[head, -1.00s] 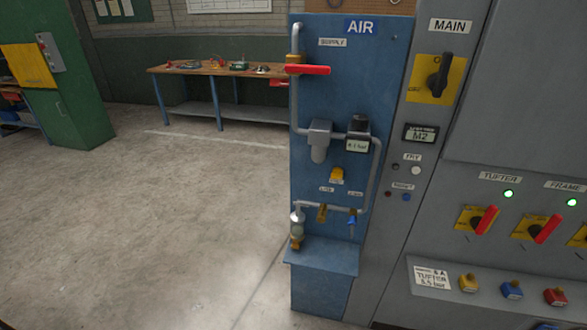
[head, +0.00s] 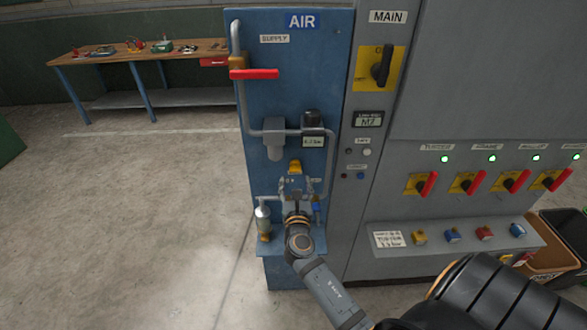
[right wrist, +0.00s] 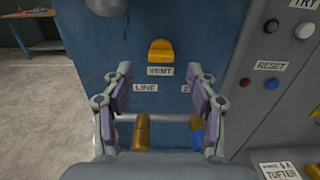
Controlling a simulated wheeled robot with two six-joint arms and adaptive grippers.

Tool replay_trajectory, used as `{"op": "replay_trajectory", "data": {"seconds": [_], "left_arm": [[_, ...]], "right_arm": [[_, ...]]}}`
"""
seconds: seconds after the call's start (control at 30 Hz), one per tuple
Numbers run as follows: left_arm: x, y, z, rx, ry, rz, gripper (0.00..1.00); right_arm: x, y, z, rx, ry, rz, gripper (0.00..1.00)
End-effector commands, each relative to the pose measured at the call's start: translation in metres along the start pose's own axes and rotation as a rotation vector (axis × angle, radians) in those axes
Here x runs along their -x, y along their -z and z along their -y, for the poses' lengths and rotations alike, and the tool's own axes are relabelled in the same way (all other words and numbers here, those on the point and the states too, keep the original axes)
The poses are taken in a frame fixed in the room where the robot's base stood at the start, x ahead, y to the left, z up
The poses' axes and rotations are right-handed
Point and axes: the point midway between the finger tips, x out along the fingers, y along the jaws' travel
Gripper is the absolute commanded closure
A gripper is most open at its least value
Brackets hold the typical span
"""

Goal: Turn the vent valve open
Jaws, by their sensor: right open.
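The vent valve's yellow handle (head: 295,166) is on the blue air panel (head: 275,100), below the pressure display. In the right wrist view the yellow handle (right wrist: 160,50) sits just above a VENT label (right wrist: 160,71). My right gripper (head: 296,186) is open in front of the panel, just below the handle in the picture. In the right wrist view its two fingers (right wrist: 160,82) stand apart either side of the labels, with nothing between them; the handle shows beyond the fingertips. I see no contact. My left gripper is not in view.
A brass valve (right wrist: 143,132) and a blue valve (right wrist: 197,134) are on the pipe below. A red supply lever (head: 254,74) is higher on the panel. The grey cabinet (head: 465,80) with red switches stands right. Open floor (head: 130,220) lies left.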

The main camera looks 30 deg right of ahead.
Motion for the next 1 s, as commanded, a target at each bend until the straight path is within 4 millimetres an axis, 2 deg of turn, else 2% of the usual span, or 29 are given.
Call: {"op": "replay_trajectory", "data": {"seconds": [0.1,0.3,0.43,0.67,1.0], "left_arm": [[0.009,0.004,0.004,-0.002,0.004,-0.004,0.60],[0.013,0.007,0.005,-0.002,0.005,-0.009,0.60],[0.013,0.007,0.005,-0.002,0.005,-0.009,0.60],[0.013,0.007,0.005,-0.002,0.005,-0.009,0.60],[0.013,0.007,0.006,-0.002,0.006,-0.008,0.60]], "right_arm": [[-0.026,-0.004,0.000,0.002,0.001,0.002,0.42],[-0.055,-0.001,0.000,0.000,0.001,0.000,0.42],[-0.061,0.000,0.001,-0.001,0.001,-0.001,0.42],[-0.062,0.000,0.001,-0.002,0.000,-0.001,0.42],[-0.061,0.001,0.001,-0.002,0.001,-0.002,0.88]]}}
